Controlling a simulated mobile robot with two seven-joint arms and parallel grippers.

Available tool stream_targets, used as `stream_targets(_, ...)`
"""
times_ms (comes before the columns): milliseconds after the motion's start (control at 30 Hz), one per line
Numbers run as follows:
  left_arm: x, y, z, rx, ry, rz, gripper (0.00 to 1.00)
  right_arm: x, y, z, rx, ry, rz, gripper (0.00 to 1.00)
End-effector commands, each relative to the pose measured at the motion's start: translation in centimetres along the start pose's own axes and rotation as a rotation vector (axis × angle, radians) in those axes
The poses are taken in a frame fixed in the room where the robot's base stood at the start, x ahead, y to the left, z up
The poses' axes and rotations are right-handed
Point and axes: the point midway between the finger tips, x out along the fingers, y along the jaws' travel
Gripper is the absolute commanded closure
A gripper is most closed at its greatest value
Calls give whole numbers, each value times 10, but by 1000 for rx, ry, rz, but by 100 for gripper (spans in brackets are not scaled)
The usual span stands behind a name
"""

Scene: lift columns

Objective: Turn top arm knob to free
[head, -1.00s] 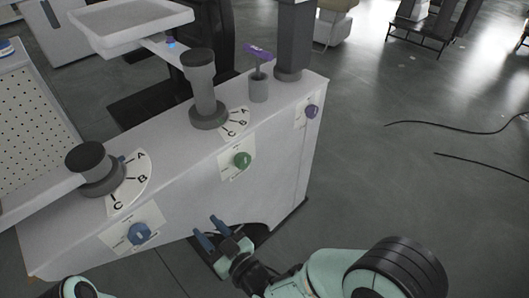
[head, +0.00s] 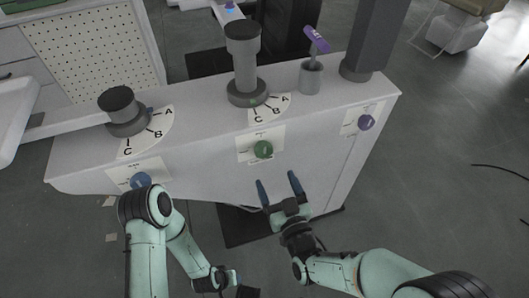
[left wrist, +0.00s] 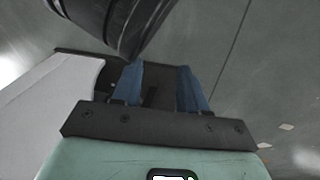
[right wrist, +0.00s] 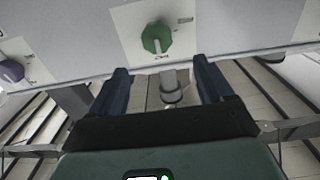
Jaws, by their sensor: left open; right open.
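Three knobs sit on the front face of a white cabinet (head: 210,170): a blue knob (head: 141,181) at left, a green knob (head: 263,149) in the middle and a purple knob (head: 366,122) at right. Each has a white label plate, its print too small to read. My right gripper (head: 278,186) is open and empty, below and in front of the green knob, not touching it. The right wrist view shows the green knob (right wrist: 156,37) beyond the fingers and the purple knob (right wrist: 11,70) at left. My left gripper (left wrist: 160,88) is open and empty, low at the bottom of the head view.
Grey columns (head: 244,65) rise from the cabinet top, two beside dials (head: 149,133) lettered A, B, C. A purple-topped tool stands in a grey cup (head: 311,78). My left arm passes in front of the cabinet near the blue knob. Open floor lies at right.

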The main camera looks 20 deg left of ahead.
Motion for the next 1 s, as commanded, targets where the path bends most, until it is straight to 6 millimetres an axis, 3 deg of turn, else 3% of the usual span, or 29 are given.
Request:
stream_targets(300,13,-14,17,-15,-55,-25,57,69,0,1,-2,2,-1,20)
stream_targets(500,18,-21,26,-23,-83,-38,57,97,0,1,-1,0,0,20)
stream_targets(967,19,-24,30,-26,-95,-43,57,108,0,0,1,-1,0,20)
stream_targets(1000,19,-24,30,-26,-95,-43,57,108,0,0,1,-1,0,30)
